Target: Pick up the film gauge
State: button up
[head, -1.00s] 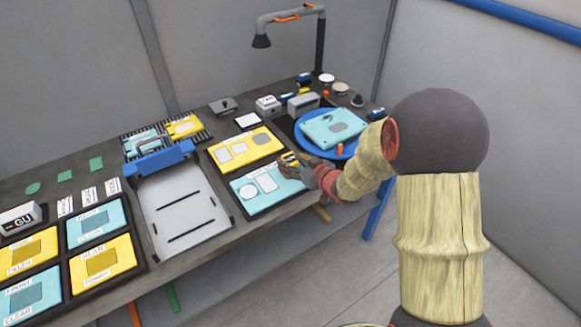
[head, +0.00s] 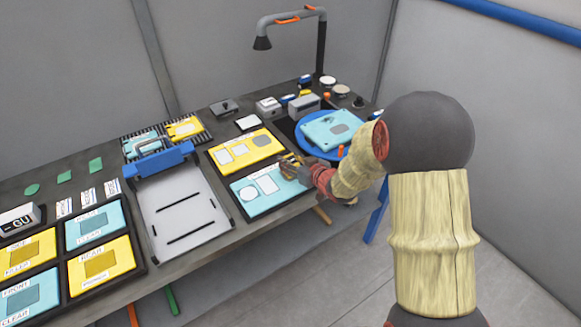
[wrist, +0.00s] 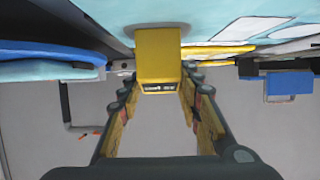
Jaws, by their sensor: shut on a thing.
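The film gauge appears as a yellow block (wrist: 158,55) with a small dark marked strip on its near end in the wrist view. It sits between the fingertips of my gripper (wrist: 160,88), which is shut on it. Its far end is at a pale disc against the light blue surface. In the head view my gripper (head: 289,164) is at the right edge of the light blue panel with white shapes (head: 262,194). The gauge is mostly hidden there by the fingers, and I cannot tell whether it touches the panel.
A yellow panel (head: 262,143) lies just behind. A blue round stand (head: 310,149) carrying a light blue plate (head: 322,124) is close to the right of my gripper. A grey tray with a blue bar (head: 181,210) stands left. A lamp (head: 262,43) rises behind.

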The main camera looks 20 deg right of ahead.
grip_shut()
jog(key=shift+r, duration=0.2)
